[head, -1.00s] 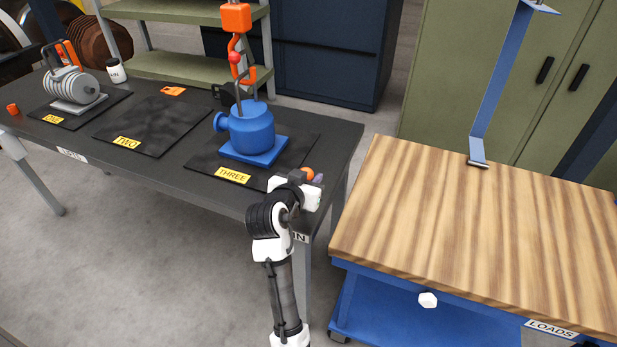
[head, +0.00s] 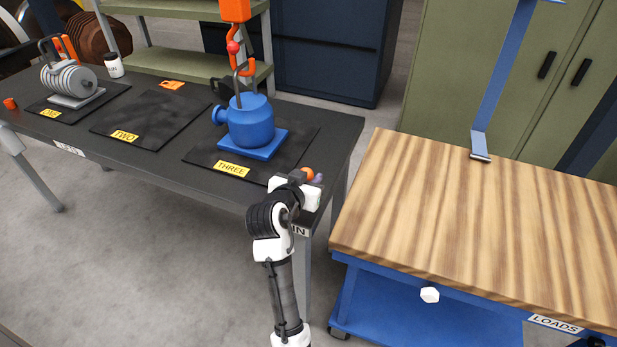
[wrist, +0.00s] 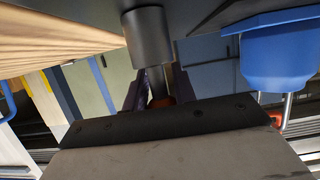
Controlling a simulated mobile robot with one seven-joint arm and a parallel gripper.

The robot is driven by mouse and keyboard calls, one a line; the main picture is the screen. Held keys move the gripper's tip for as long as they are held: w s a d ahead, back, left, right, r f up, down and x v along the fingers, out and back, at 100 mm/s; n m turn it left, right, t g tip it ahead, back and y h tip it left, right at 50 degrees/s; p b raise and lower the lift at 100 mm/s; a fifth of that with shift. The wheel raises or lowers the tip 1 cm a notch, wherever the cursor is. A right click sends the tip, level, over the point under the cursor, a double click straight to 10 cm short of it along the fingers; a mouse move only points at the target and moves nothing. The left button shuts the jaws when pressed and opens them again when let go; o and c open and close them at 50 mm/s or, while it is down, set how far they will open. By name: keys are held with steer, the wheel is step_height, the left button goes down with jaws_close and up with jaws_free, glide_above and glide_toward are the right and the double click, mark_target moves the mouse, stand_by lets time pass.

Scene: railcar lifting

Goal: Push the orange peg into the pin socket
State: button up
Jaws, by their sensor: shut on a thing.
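The orange peg (head: 308,173) is at the near right corner of the dark bench, beside my gripper (head: 315,178). In the wrist view my gripper (wrist: 158,92) is shut on the peg, between its purple fingers. A red-orange bit of the peg (wrist: 160,101) and its grey shaft (wrist: 156,82) show there. The shaft lines up with a grey cylinder, the pin socket (wrist: 148,36), on the bench top. Its end meets or overlaps the socket's mouth; I cannot tell how deep it sits.
The blue pump (head: 250,122) stands on mat THREE, with an orange hook (head: 236,45) above it. Mat TWO (head: 150,118) is empty. A grey ribbed load (head: 70,80) is on mat ONE. A wooden-topped cart (head: 480,230) stands to the right of the bench, with a gap between.

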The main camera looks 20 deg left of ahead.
steer(key=shift+f+b, duration=0.35)
steer(key=shift+f, duration=0.25)
steer(key=o, duration=1.1)
steer(key=b+v, duration=0.1)
steer(key=v, duration=1.3)
steer(key=shift+b, duration=0.35)
steer(key=shift+w, duration=0.1)
